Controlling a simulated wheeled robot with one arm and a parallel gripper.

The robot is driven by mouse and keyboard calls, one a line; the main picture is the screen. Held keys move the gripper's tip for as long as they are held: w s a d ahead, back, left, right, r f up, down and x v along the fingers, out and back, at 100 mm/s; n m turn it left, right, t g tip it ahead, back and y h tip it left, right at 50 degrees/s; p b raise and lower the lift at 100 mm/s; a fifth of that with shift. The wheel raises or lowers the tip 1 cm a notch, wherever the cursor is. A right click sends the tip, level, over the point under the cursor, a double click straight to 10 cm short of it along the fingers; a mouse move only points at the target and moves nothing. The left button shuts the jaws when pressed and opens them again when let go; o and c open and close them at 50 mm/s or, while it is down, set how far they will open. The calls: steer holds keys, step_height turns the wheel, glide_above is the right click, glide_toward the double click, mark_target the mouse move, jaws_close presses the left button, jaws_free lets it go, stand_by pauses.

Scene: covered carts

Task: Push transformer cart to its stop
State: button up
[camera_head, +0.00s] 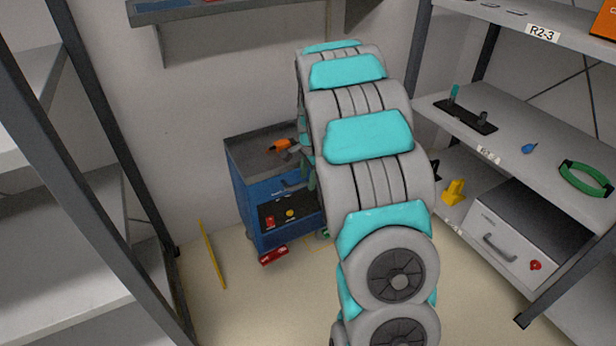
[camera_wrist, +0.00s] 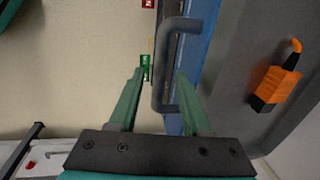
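A blue cart (camera_head: 254,205) with a dark grey top stands against the back wall; I take it as the transformer cart, though no label is readable. Its dark handle (camera_head: 294,188) is on the side toward my arm. In the wrist view the handle (camera_wrist: 160,52) appears as a bent bar beside the blue cart edge (camera_wrist: 201,45). My gripper (camera_wrist: 161,75) is open, with its two green fingers on either side of the handle in the picture; contact cannot be told. In the head view my arm mostly hides the gripper and the cart's right side.
An orange tool (camera_head: 281,145) lies on the cart top, also in the wrist view (camera_wrist: 275,83). A red object (camera_head: 273,255) is low by the cart. A yellow strip (camera_head: 212,254) marks the floor. Racks (camera_head: 95,175) and shelves (camera_head: 520,135) flank both sides. Floor at front left is clear.

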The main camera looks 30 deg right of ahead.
jaws_close()
stand_by(1.2)
